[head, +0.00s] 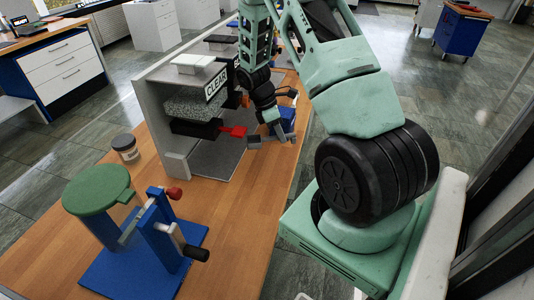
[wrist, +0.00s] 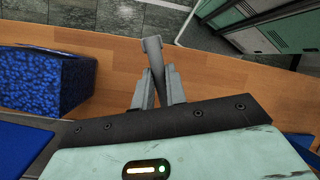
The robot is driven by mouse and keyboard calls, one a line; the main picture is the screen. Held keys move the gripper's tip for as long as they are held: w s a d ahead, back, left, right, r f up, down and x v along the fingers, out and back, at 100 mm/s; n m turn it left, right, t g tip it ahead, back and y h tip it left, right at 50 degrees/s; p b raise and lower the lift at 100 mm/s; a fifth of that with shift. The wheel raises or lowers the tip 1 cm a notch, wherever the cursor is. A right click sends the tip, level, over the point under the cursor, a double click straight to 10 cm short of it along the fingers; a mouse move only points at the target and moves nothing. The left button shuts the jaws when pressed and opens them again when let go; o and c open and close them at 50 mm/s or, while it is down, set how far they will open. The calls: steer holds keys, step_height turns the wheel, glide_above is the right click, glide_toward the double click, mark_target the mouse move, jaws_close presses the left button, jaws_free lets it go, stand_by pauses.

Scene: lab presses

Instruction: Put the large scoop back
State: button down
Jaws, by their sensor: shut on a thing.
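My gripper (wrist: 155,92) is shut on a slim grey piece (wrist: 152,50) that sticks out past the fingertips and ends in a wider, blocky tip. It may be the large scoop's handle; no scoop bowl can be made out. In the head view my gripper (head: 270,134) is low over the wooden table's right side, just right of the grey press stand. A blue box with a speckled blue top (wrist: 45,82) lies left of the gripper in the wrist view, apart from it. A blue thing (head: 288,118) shows partly behind the gripper in the head view.
The grey press stand (head: 174,138) has a "CLEAR" sign (head: 216,84) and a red-ended handle (head: 238,131). A blue-based press with a green disc (head: 97,188) and a small lidded jar (head: 125,147) stand at the front left. The table (head: 235,215) is clear at front right.

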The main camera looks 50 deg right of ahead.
steer(key=shift+f+p, duration=1.05)
steer(key=shift+f, duration=3.2)
steer(key=shift+s, duration=0.1)
steer(key=shift+f, duration=0.2)
steer(key=c, duration=1.4)
jaws_free()
steer(key=shift+c, duration=0.2)
steer(key=b+v, duration=0.2)
steer(key=v, duration=0.6)
steer(key=shift+s, duration=0.1)
